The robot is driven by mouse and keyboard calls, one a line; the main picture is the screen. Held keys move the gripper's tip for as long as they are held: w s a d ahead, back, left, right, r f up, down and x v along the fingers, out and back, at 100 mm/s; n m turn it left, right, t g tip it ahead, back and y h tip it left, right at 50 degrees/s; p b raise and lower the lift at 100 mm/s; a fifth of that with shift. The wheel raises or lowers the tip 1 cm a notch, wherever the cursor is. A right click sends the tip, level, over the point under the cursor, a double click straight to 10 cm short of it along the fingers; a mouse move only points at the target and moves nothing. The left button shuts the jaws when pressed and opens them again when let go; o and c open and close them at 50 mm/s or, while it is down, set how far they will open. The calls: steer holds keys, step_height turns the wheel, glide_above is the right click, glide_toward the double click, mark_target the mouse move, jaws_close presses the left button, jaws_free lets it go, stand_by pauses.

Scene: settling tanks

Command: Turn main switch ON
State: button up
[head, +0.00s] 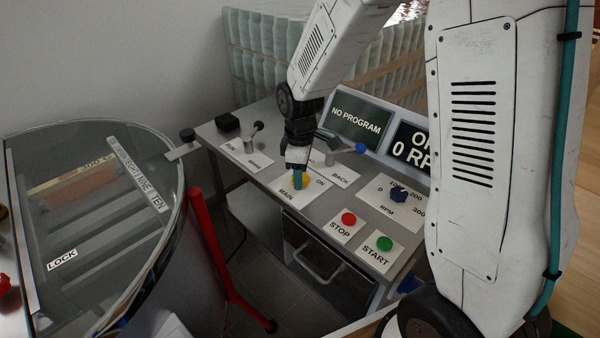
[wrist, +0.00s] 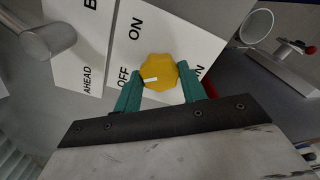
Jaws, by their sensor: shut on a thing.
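The main switch is a yellow knob (wrist: 158,72) on a white plate marked OFF and ON, seen in the wrist view. Its white pointer mark lies on the side towards the word OFF. My gripper (wrist: 160,88) is shut on the knob, with one teal finger on each side. In the head view my gripper (head: 298,180) points down at the plate marked MAIN (head: 287,196). Only a sliver of the yellow shows there, and the fingers hide most of the knob.
On the same panel are a red STOP button (head: 348,218), a green START button (head: 384,243), a dark RPM knob (head: 398,194) and a blue-ended lever (head: 360,149). A screen (head: 361,122) reads NO PROGRAM. A glass-lidded round tank (head: 85,215) stands left.

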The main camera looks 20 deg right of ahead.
steer(key=shift+m, duration=0.3)
steer(key=m, duration=1.3)
steer(key=shift+w, duration=0.1)
stand_by(0.5)
steer(key=o, duration=1)
steer(key=shift+r, duration=0.1)
step_height(320, 180, up, 8)
steer(key=shift+d+f, duration=0.1)
steer(key=shift+f, duration=0.05)
